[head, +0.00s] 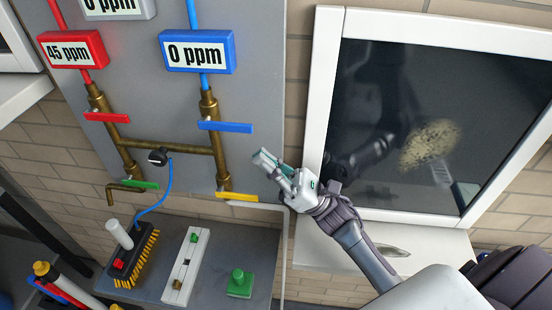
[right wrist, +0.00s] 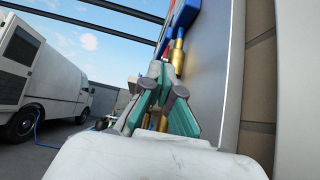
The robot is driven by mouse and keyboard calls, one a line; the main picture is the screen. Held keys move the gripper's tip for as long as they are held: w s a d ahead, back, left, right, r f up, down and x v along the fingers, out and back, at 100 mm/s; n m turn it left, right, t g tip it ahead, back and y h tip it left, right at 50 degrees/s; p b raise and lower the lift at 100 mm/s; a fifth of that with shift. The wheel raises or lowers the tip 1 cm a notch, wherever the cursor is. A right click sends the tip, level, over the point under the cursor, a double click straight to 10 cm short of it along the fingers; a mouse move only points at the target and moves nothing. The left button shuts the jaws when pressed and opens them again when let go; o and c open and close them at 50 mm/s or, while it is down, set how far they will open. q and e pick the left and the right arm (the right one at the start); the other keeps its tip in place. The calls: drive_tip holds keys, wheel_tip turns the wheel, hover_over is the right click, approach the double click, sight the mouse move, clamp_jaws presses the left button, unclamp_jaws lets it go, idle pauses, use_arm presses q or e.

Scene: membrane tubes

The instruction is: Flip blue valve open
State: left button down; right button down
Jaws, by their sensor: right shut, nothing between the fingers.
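The blue valve (head: 225,126) is a flat blue lever set crosswise on the right brass pipe (head: 209,106), below the blue display reading 0 ppm. My right gripper (head: 266,160) is shut and empty, to the right of and a little below the blue lever, apart from it in the head view. In the right wrist view the gripper fingers (right wrist: 165,100) point along the grey panel toward the brass pipe, and they hide part of it. My left gripper is not in view.
A red lever (head: 107,118), a green lever (head: 140,184) and a yellow lever (head: 238,197) sit on the same pipework. A white-framed window (head: 328,90) stands close on the right. A grey shelf (head: 262,250) below holds a brush (head: 137,255) and a green block (head: 240,284).

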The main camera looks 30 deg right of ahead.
sight(225, 126)
drive_tip(key=p+x, duration=0.2)
drive_tip(key=x, duration=0.3)
drive_tip(key=shift+w, duration=0.1)
